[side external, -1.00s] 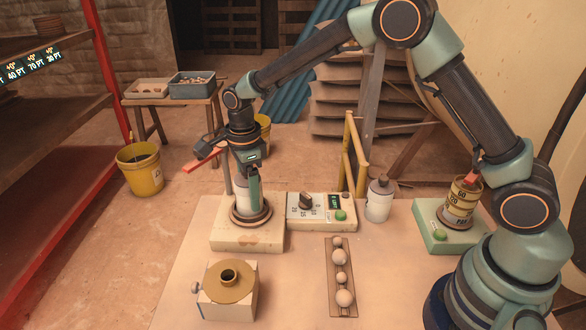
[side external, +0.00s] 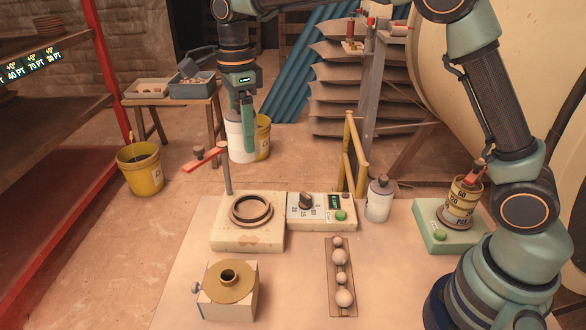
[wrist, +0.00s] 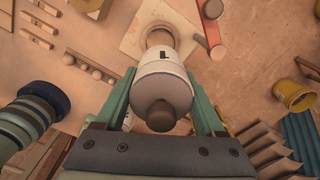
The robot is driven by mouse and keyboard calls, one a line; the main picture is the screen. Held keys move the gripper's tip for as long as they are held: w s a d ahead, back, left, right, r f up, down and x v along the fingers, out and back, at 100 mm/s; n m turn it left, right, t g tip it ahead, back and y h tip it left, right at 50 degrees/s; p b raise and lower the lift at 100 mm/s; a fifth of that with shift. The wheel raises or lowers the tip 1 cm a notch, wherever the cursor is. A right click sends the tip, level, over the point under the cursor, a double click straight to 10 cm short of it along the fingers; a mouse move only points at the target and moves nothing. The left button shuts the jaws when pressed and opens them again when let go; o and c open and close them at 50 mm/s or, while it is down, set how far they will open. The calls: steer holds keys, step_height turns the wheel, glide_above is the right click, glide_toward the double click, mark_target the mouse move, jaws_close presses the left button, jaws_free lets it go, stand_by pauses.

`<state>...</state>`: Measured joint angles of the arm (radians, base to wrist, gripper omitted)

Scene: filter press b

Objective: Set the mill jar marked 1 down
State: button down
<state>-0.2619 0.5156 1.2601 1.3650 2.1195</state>
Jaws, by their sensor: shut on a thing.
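My gripper (side external: 243,145) is shut on a white mill jar (side external: 236,132) and holds it upright, high above the cream stand. In the wrist view the jar (wrist: 160,82) sits between my two green fingers (wrist: 162,105), with a dark knob on top and a dark mark like a 1 on its side. The cream stand (side external: 232,238) bears an empty round ring seat (side external: 251,210). A second white jar (side external: 378,204) with a dark lid stands on the table; its mark cannot be read.
A red clamp arm (side external: 203,159) on a post points left of the stand. A dial box (side external: 320,211), yellow rail (side external: 348,155), tray of balls (side external: 341,277), brass-topped block (side external: 229,283) and green scale (side external: 447,238) stand around.

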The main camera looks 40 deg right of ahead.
step_height(320, 180, up, 5)
steer(key=shift+s+r, duration=0.15)
steer(key=shift+s+n, duration=0.4)
steer(key=shift+n, duration=0.1)
steer(key=s+f+n, duration=0.2)
steer(key=s+n, duration=0.4)
steer(key=s, duration=0.1)
steer(key=s+f+n, duration=0.3)
steer(key=s+n, duration=0.4)
steer(key=f, duration=1.9)
steer(key=shift+w+d+f, duration=0.15)
steer(key=shift+w+f, duration=0.05)
steer(key=shift+f, duration=0.1)
jaws_free()
steer(key=shift+f, duration=0.15)
